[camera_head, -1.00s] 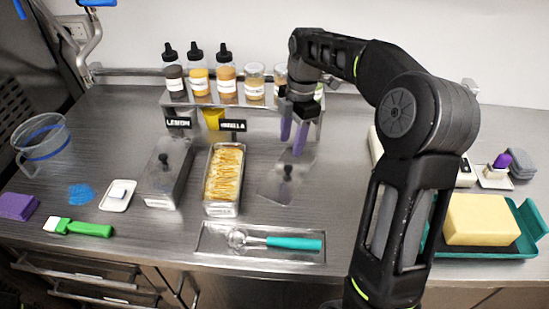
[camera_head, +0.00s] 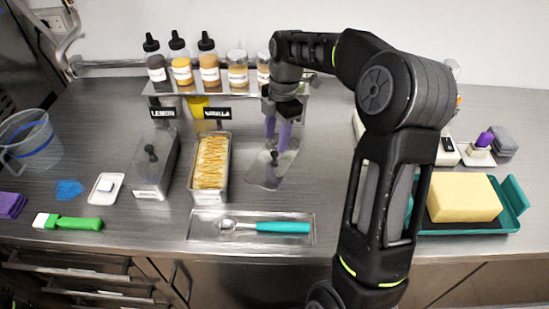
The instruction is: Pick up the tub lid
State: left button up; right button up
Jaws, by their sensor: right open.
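A clear tub lid (camera_head: 262,174) with a small dark knob lies flat on the counter, right of the open vanilla tub (camera_head: 195,192). The vanilla tub is metal and filled with pale yellow ice cream. The lemon tub (camera_head: 150,184) to its left wears a similar lid with a dark knob. My right gripper (camera_head: 277,141) points down with its two purple fingers apart and empty. Its fingertips are just above and behind the lid's knob; whether they touch it I cannot tell. My left gripper is out of view.
A raised shelf (camera_head: 222,90) with bottles and jars stands behind the tubs. In front, a tray (camera_head: 200,231) holds a teal-handled scoop (camera_head: 283,227). A green spatula (camera_head: 75,223) lies left; a yellow block (camera_head: 463,198) sits on a teal tray right of my arm.

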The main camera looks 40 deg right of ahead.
aim_at(275, 153)
jog(key=f, duration=0.3)
jog(key=f+p, duration=0.1)
jog(key=shift+s+a+f, duration=0.15)
jog(key=shift+a, duration=0.1)
grip_shut()
dwell(0.6)
